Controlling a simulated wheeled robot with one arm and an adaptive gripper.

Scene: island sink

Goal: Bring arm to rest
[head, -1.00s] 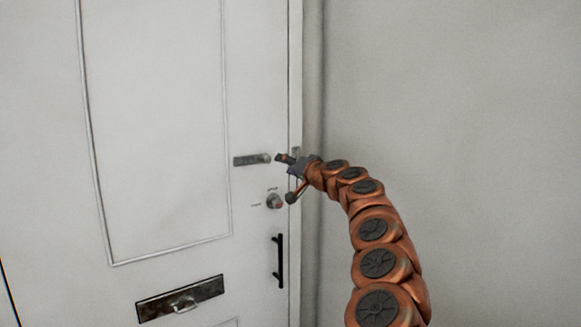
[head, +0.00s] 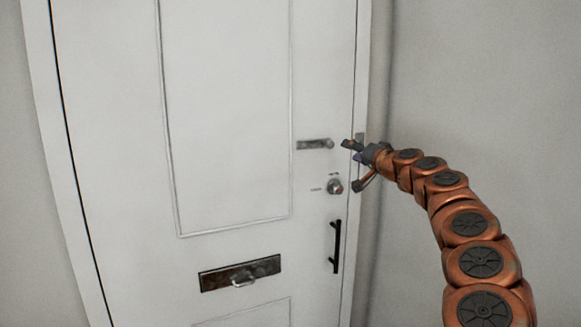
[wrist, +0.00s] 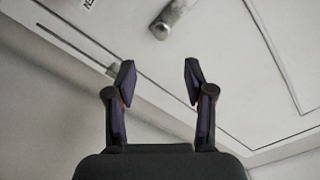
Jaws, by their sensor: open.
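My gripper (head: 352,164) is open and empty at the end of my copper-coloured arm, near the right edge of a white door in the head view. In the wrist view its two dark fingers (wrist: 157,85) stand apart with nothing between them. A grey metal lever or latch (head: 314,144) on the door is just left of the fingertips; in the wrist view a metal cylinder (wrist: 172,18) on the door shows beyond the fingers. Whether the gripper touches the door or frame cannot be told.
The white door (head: 225,120) looks shut in its frame. It bears a round lock (head: 335,186), a black vertical pull handle (head: 337,246) and a dark mail slot (head: 240,273). A plain grey wall (head: 490,90) is to the right, with free room before it.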

